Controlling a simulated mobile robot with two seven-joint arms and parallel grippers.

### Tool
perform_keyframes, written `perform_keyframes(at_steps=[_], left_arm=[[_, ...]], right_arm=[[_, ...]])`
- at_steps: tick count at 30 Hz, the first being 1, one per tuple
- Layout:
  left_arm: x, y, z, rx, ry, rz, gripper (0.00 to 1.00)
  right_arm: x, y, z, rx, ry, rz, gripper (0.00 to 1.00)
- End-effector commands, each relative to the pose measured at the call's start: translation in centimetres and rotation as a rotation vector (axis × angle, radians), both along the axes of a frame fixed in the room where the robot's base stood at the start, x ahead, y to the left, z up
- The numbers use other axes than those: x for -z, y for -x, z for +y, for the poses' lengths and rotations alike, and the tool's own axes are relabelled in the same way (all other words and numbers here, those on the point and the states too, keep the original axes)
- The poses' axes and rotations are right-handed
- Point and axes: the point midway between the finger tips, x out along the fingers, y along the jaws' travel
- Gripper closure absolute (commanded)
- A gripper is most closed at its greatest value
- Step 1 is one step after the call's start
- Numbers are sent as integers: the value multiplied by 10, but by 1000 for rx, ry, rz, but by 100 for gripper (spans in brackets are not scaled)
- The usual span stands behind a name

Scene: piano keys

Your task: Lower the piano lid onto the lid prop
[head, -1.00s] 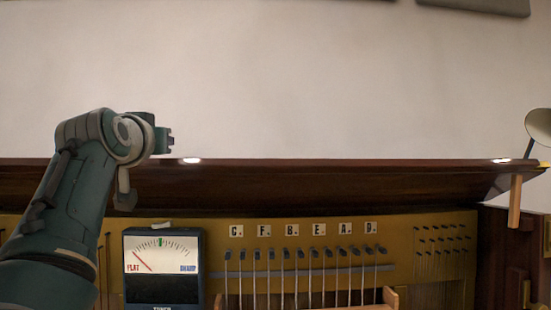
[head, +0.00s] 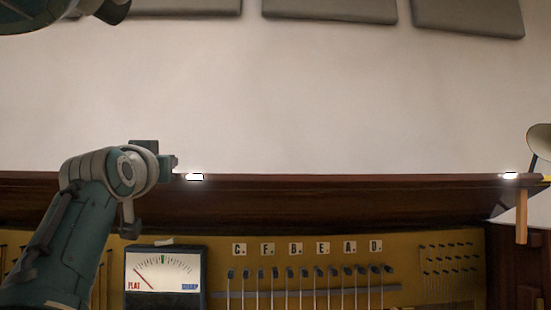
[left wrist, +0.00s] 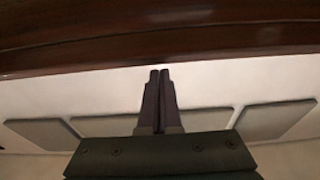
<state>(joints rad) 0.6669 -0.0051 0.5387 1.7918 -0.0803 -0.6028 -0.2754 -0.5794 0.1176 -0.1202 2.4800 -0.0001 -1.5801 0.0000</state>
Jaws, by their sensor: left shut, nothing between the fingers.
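The piano lid (head: 350,195) is a long dark red-brown board, raised and tilted above the open piano front in the head view. Its edge also crosses the top of the left wrist view (left wrist: 160,40). The lid prop (head: 521,217) is a pale wooden stick at the lid's right end; I cannot tell whether they touch. My left gripper (head: 170,162) is at the lid's upper edge, near its left end. In the left wrist view its fingers (left wrist: 158,80) are together and empty, pointing at the lid's edge; contact is unclear.
A tuning meter (head: 163,275) stands below the lid at the left. Letter tiles (head: 308,248) and several tuning pins (head: 310,272) line the gold panel. A lamp (head: 540,141) is at the far right. The wall behind has grey panels (head: 330,8).

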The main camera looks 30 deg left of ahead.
Motion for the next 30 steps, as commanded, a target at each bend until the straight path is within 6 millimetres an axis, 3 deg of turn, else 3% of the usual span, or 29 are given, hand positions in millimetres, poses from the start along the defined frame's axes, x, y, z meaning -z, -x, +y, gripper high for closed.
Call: perform_keyframes(at_steps=[1,5,7,18,24,30], left_arm=[[-15,-2,1,0,-1,0,100],[-41,-8,4,1,-3,-1,100],[-24,4,-4,2,-3,0,100],[-11,61,-39,2,-1,-2,100],[-9,75,-47,2,-1,-1,100],[-5,75,-52,13,-2,20,100]], right_arm=[[-14,0,0,-1,0,0,50],[-41,0,-1,-1,3,1,50],[-26,-1,-1,-2,3,-7,50],[-10,0,-1,-3,6,1,50],[-8,0,-1,-3,5,1,50],[-9,1,-1,-3,4,1,50]])
